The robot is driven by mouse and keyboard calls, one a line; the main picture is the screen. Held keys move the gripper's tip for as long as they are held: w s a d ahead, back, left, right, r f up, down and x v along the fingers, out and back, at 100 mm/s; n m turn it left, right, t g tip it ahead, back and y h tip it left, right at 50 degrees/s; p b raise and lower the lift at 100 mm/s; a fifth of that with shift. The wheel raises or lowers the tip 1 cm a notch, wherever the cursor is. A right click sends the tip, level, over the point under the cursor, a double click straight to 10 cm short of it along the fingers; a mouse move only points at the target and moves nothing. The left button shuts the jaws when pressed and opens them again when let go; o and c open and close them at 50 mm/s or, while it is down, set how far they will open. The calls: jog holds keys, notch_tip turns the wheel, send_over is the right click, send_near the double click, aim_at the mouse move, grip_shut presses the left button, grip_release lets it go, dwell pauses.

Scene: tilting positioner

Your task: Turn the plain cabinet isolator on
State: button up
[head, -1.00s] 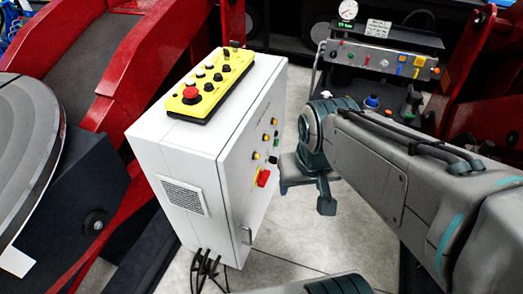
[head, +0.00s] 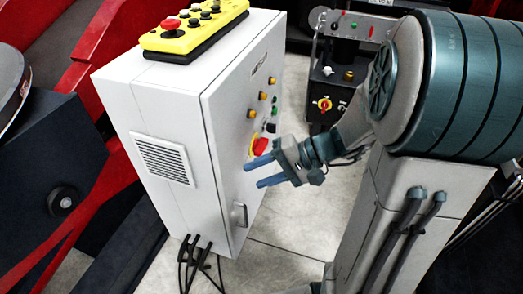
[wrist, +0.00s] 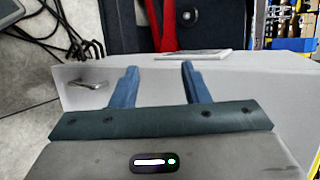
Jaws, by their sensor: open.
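The white cabinet (head: 170,105) stands upright with its door facing right. On the door is a red rotary isolator handle (head: 260,146) on a yellow plate; its exact angle is hard to tell. My gripper (head: 256,174) is open and empty in front of the door, just below the isolator, with its blue fingers pointing left. The upper finger overlaps the isolator's lower edge in the head view; I cannot tell whether they touch. In the wrist view the open fingers (wrist: 158,78) show before the pale cabinet (wrist: 245,95), and the isolator is not visible.
A grey door handle (head: 239,216) sits below the gripper; it also shows in the wrist view (wrist: 85,85). Several buttons line the door above the isolator. A yellow control box (head: 195,30) lies on top. A dark unit behind carries another red-yellow switch (head: 323,104). Cables (head: 195,262) hang below.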

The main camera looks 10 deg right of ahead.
jog(key=w+d+f+m+t+y+b, duration=0.25)
jog(key=w+d+f+t+b, duration=0.35)
jog(key=f, duration=0.3)
jog(key=m+t+h+b, duration=0.4)
jog(key=t+b, duration=0.3)
send_near(265, 149)
jog(key=shift+y, duration=0.25)
jog(key=b+x, duration=0.2)
jog(key=x, duration=0.7)
jog(key=shift+w+a+f, duration=0.1)
jog(key=shift+w, duration=0.25)
grip_shut()
